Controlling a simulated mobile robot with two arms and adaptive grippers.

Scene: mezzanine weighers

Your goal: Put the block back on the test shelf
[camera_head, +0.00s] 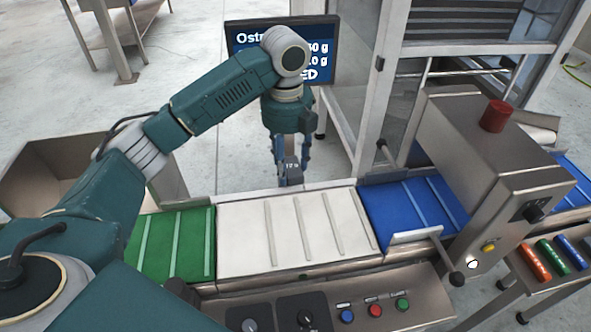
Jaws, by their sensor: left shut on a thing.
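The metal test shelf (556,284) is at the right edge, partly cut off. An orange piece (534,263), a green piece (553,258) and a blue piece (571,251) lie side by side on it, with a dark one at the picture's edge. My right gripper is out of view.
A green belt (172,245) lies left and a blue belt (413,205) right of the white one. A steel housing with a red beacon (496,115) stands between belts and shelf. A monitor (322,68) and glazed cabinet (391,95) stand behind. A bin (40,170) is at left.

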